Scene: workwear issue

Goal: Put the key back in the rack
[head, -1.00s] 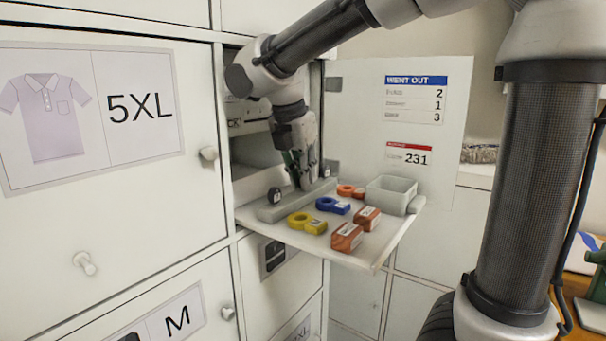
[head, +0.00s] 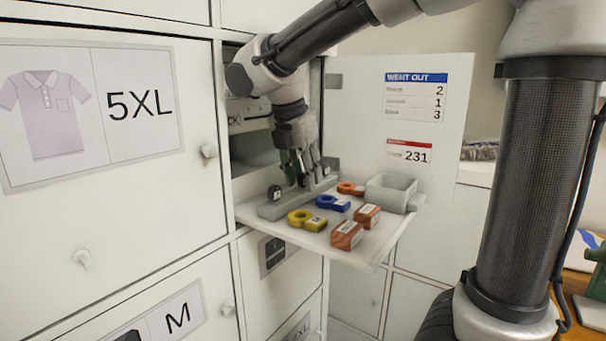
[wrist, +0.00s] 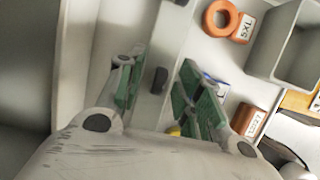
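The rack (head: 268,212) is a long grey bar on the fold-down shelf, with a dark round piece (head: 275,193) at its near end. My gripper (head: 304,181) is over the middle of the rack, fingers pointing down. In the wrist view, its green-padded fingers (wrist: 158,95) stand apart. A small dark upright piece (wrist: 158,80) shows between them at the rack, touching neither finger as far as I see; I cannot tell whether it is the key. Ring-ended tags lie beside the rack: yellow (head: 307,220), blue (head: 333,203) and orange (head: 350,189). The orange one also shows in the wrist view (wrist: 220,18).
Two orange-brown labelled blocks (head: 347,235) lie near the shelf's front edge. A grey open bin (head: 390,194) stands at the right. The shelf (head: 370,252) is bounded by the compartment behind and a 5XL locker door (head: 110,220) on the left.

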